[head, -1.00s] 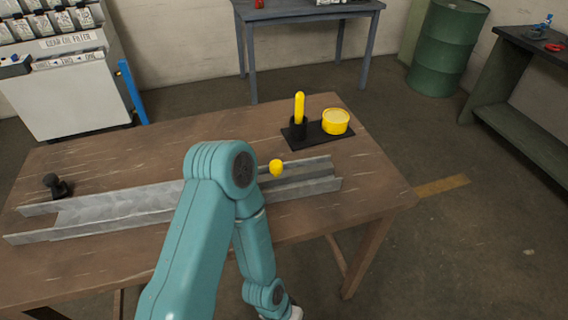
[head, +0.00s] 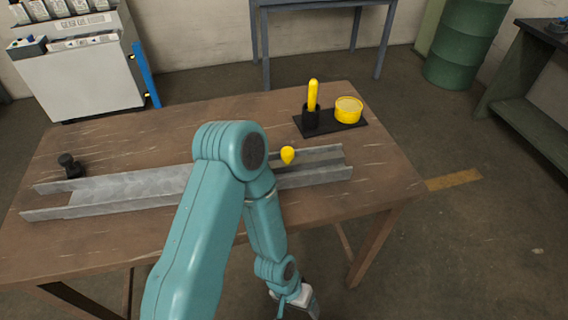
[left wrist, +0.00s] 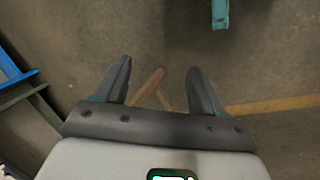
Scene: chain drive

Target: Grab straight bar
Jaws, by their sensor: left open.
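A yellow upright rod (head: 313,95) stands in a black holder (head: 311,119) on a small dark plate (head: 339,128) on the wooden table. A long grey metal channel (head: 125,187) lies along the table, partly hidden behind my left arm. I cannot tell which of these is the straight bar. My left gripper (head: 298,302) hangs low in front of the table, near the bottom of the head view. My right gripper is not in view.
A round yellow tub (head: 348,109) shares the dark plate. A yellow knob (head: 288,155) shows by the channel, and a small black object (head: 70,165) sits at the left. The wooden table's (head: 390,180) right end is clear. A green drum (head: 467,40) stands behind.

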